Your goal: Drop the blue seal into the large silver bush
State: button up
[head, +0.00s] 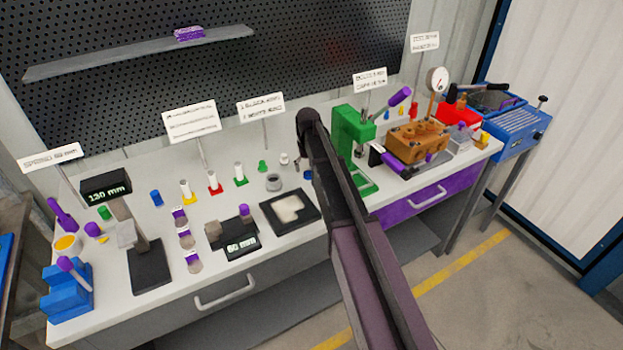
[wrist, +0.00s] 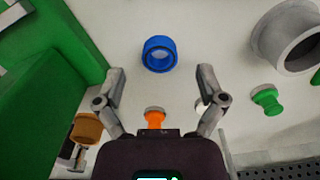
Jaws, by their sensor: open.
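The blue seal (wrist: 159,54) is a short blue ring on the white bench top in the wrist view, just beyond my fingertips and about centred between them. My gripper (wrist: 161,74) is open, with nothing between its fingers. The large silver bush (wrist: 293,38) is a wide grey ring at the upper right of the wrist view, cut by the picture edge. In the head view the silver bush (head: 274,184) stands on the bench left of my arm.
A green press (wrist: 50,110) stands close on the left in the wrist view. An orange plug (wrist: 155,117) and a green plug (wrist: 267,101) stand near my gripper. A dark tray (head: 290,212) lies in front of the bush. Bench between seal and bush looks clear.

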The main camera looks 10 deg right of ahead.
aim_at(308, 175)
jog(key=shift+f+b, duration=0.9)
jog(key=shift+f, duration=0.3)
jog(key=c, duration=0.8)
